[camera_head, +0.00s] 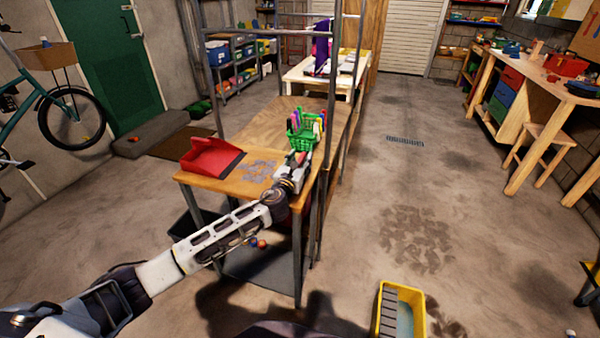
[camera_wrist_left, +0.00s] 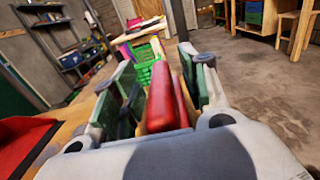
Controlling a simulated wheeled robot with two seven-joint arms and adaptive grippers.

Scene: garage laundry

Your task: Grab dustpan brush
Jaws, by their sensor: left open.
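The dustpan brush (camera_wrist_left: 163,100) shows in the left wrist view as a red body with a tan side. It lies between the fingers of my left gripper (camera_wrist_left: 160,95), which is open around it. I cannot tell whether a finger touches it. In the head view my left gripper (camera_head: 297,170) is low over the table's near right corner and hides most of the brush. The red dustpan (camera_head: 211,157) lies on the table's left side; its edge also shows in the left wrist view (camera_wrist_left: 22,140). My right gripper is out of view.
A green basket (camera_head: 302,130) with colourful items stands just beyond the gripper. Metal posts (camera_head: 331,110) rise along the wooden table (camera_head: 262,130). Grey flakes (camera_head: 258,170) lie on it. A yellow bucket (camera_head: 415,300) stands on the floor; the floor at right is mostly clear.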

